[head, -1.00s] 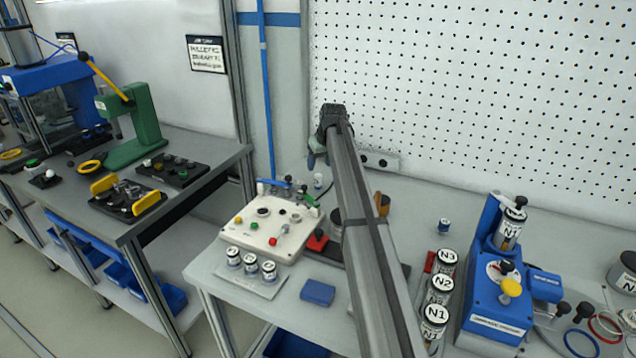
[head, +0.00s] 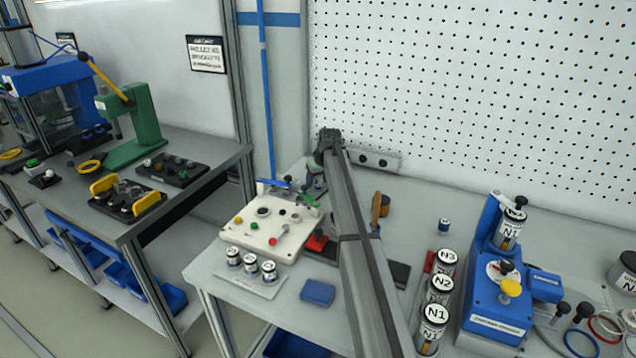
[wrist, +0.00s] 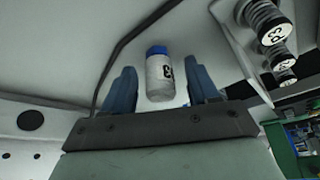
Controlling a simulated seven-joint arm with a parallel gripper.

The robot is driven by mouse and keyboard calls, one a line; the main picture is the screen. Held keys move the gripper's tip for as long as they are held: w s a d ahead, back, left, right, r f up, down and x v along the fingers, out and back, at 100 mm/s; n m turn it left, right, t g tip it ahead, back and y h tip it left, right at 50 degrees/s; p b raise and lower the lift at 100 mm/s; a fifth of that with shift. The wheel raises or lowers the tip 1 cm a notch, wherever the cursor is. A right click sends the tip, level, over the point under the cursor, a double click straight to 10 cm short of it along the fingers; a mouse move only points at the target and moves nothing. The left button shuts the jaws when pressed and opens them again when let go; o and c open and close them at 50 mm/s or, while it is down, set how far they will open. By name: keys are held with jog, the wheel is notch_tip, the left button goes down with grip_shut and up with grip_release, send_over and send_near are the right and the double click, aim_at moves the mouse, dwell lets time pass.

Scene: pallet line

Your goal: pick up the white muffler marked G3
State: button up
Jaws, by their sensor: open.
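The white muffler (wrist: 160,78) is a small white cylinder with a blue cap and a dark mark ending in 3. In the wrist view it shows between the two blue fingers of my gripper (wrist: 163,70), with a gap on each side. My gripper is open and holds nothing. How far the muffler is from the fingertips is hard to tell. In the head view my gripper (head: 315,178) is low behind the white control box, near the back wall, and the muffler is hidden there.
The white control box (head: 245,222) with knobs and levers stands just in front of my gripper. In the wrist view, several silver cylinders with marked white ends (wrist: 276,35) are at the upper right. A socket strip (head: 375,160) is on the back wall. Canisters N1 (head: 434,315), N2 and N3 stand right.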

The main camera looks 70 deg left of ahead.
jog(key=shift+c, duration=0.4)
jog(key=c, duration=1)
jog(key=shift+o, duration=0.2)
jog(key=shift+r, duration=0.15)
